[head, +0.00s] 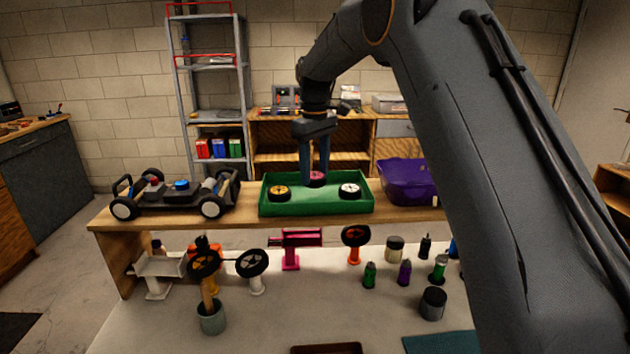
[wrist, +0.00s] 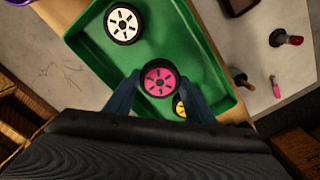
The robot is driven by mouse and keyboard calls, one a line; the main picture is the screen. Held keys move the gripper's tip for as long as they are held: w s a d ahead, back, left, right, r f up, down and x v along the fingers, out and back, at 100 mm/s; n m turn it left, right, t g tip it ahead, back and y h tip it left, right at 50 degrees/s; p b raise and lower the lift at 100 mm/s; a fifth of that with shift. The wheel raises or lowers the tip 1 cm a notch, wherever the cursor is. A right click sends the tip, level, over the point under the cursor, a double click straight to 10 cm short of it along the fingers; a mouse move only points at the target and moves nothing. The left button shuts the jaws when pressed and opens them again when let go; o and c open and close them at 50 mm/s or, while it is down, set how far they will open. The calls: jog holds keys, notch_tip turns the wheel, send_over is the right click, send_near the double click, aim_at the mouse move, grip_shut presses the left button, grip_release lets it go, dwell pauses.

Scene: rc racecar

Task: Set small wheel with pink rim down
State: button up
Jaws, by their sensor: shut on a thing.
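The small wheel with pink rim (wrist: 159,78) is between the fingers of my gripper (wrist: 158,92), which is shut on it. In the head view the pink wheel (head: 316,179) is at the fingertips of my gripper (head: 315,178), over the middle of the green tray (head: 316,208). I cannot tell whether the wheel touches the tray floor. In the tray, a wheel with a yellow rim (head: 279,192) lies to its left and a wheel with a white rim (head: 350,191) to its right. In the wrist view the yellow wheel (wrist: 180,108) is partly hidden by a finger.
A racecar chassis (head: 175,195) stands on the wooden shelf left of the tray. A purple bin (head: 408,182) stands right of it. The lower table in front holds wheels on stands, a pink tool (head: 300,240) and several small bottles.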

aim_at(315, 175)
jog(key=shift+f+p, duration=0.6)
jog(key=shift+f, duration=1.35)
jog(key=shift+f, duration=0.1)
jog(key=o, duration=1)
jog(key=shift+o, duration=0.2)
notch_tip(315, 175, up, 12)
jog(key=b, duration=0.4)
